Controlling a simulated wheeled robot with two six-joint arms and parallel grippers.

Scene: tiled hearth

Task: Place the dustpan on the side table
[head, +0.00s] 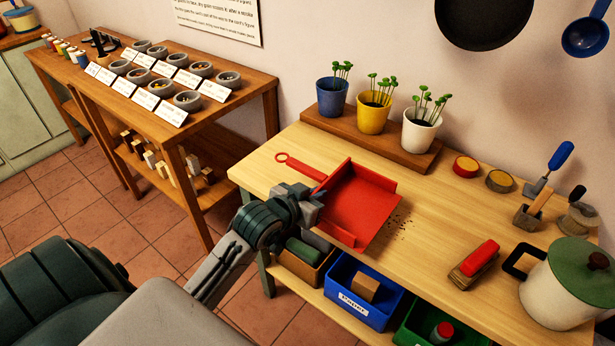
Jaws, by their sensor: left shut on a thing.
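A red dustpan (358,208) is over the left part of the light wooden table (440,220), its ringed handle pointing to the upper left. Whether it rests on the top or is just above it, I cannot tell. My left gripper (312,204) is at the dustpan's left edge and shut on it; the arm hides part of the table's front edge. My right gripper is not in view.
Dark crumbs (397,220) lie right of the dustpan. Three potted seedlings stand on a wooden riser (350,143) behind. A red-topped brush (475,258) and a lidded pot (565,280) are at right. A brown table (235,95) with several bowls stands at left.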

